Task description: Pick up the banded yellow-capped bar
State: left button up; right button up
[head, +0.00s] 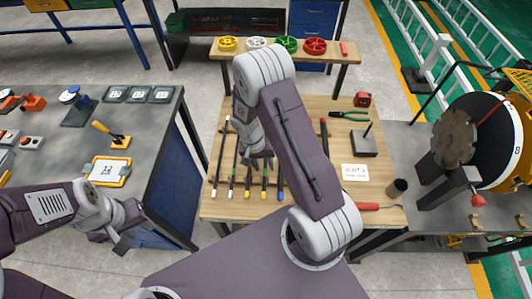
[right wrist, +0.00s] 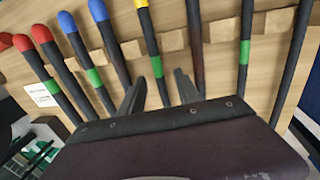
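The banded yellow-capped bar (right wrist: 152,48) is dark with a green band and lies on the wooden table (head: 330,100). In the right wrist view its yellow cap is at the top edge. My right gripper (right wrist: 161,77) is open above it, and the bar runs between the two fingers in that picture; I see no contact. In the head view my right arm partly hides the bars, and the right gripper (head: 256,160) is over the row. Two yellow caps show there, side by side. My left gripper (head: 117,242) is off to the left, its finger gap unclear.
Bars with blue (right wrist: 68,22) and red (right wrist: 22,42) caps lie on one side of it. An unbanded bar (right wrist: 194,35) and another green-banded bar (right wrist: 245,50) lie close on the other. Slotted wooden strips sit under the bars. Pliers (head: 349,116) lie farther right.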

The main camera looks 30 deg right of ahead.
jog(key=shift+w+d+f, duration=0.1)
jog(key=shift+f, duration=0.05)
grip_shut()
dwell(1.3)
